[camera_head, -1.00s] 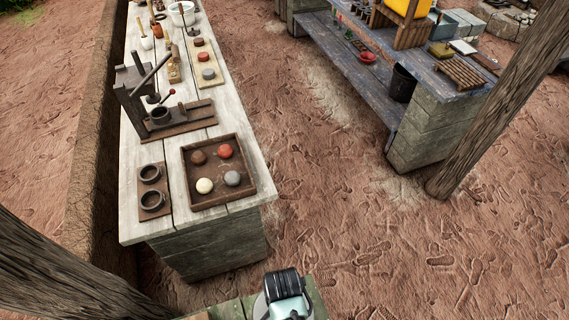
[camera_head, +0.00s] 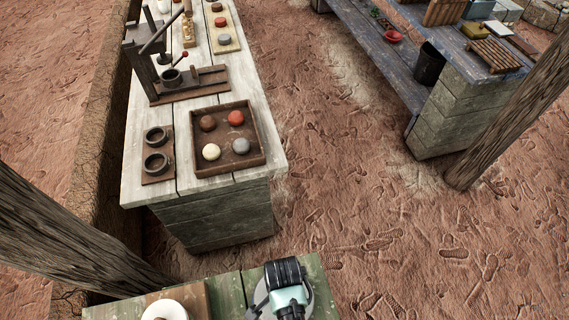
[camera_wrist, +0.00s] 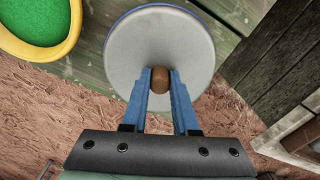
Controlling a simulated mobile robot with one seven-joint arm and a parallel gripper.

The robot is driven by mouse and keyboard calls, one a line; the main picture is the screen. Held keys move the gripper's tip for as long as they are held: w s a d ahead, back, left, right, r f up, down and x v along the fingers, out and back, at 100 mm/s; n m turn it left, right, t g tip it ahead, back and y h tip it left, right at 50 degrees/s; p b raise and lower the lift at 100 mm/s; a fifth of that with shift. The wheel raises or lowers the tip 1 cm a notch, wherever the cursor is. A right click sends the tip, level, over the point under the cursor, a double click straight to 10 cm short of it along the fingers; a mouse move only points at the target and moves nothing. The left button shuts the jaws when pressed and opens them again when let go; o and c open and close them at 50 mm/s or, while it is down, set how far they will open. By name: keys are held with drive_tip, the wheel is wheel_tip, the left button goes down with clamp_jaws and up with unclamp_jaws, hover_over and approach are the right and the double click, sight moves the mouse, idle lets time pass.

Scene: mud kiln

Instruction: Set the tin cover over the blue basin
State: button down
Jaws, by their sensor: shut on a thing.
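The tin cover (camera_wrist: 160,40) is a round pale grey disc with a brown knob (camera_wrist: 161,84). My gripper (camera_wrist: 161,76) has its blue fingers shut on the knob. In the head view the wrist hides the fingers, and part of the grey cover (camera_head: 308,297) shows beside it over the green table. A thin blue edge (camera_wrist: 148,9) curves along the far side of the cover; it looks like the rim of the blue basin, otherwise hidden beneath. I cannot tell whether the cover touches it.
A yellow-rimmed basin with green contents (camera_wrist: 38,28) stands left of the cover. The green plank table (camera_head: 232,290) also bears a white round thing (camera_head: 165,309). A wooden post (camera_head: 60,235) rises at left. A workbench with a tray (camera_head: 262,160) stands beyond.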

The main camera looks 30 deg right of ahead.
drive_tip(key=shift+a, duration=0.15)
drive_tip(key=c, duration=0.7)
unclamp_jaws()
drive_tip(key=shift+f, duration=0.1)
wheel_tip(320, 180, up, 12)
drive_tip(key=shift+r, duration=0.2)
